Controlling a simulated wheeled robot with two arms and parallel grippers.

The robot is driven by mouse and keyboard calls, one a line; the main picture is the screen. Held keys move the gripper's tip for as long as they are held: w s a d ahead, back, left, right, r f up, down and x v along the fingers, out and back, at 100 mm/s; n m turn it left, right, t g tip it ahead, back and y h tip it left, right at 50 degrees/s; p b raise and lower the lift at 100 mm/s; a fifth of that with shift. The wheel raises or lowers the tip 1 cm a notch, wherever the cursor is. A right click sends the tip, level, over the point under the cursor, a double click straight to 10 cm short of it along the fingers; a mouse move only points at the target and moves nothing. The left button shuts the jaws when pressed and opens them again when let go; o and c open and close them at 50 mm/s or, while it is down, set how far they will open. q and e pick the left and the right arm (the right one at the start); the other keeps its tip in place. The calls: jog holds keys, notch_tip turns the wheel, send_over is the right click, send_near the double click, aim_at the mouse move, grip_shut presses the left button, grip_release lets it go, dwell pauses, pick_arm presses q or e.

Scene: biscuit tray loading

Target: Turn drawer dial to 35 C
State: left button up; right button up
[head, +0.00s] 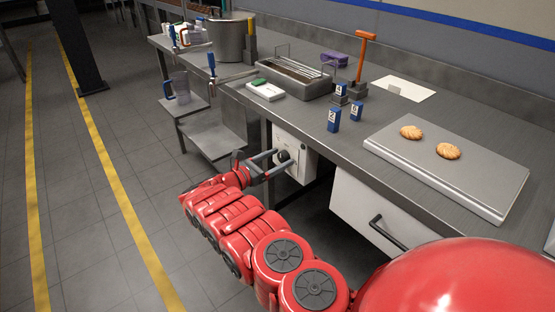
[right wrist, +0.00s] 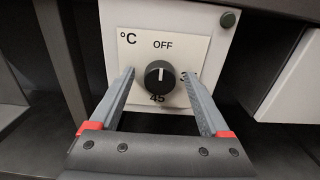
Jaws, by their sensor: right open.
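The black round dial (right wrist: 159,77) sits on a white panel (right wrist: 130,45) marked °C, with OFF above the dial and 45 below it. The light mark on the dial appears to point up toward OFF. My right gripper (right wrist: 160,82) is open, with one finger on each side of the dial; I cannot tell whether they touch it. In the head view the right gripper (head: 270,162) reaches the dial (head: 284,156) under the table edge. My left gripper is not in view.
A white drawer (head: 350,208) with a dark handle (head: 387,232) is right of the panel, under the grey table (head: 300,125). A tray (head: 440,180) with two biscuits lies on top. A low stepped stand (head: 212,138) is left of the panel.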

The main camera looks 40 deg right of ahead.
grip_shut()
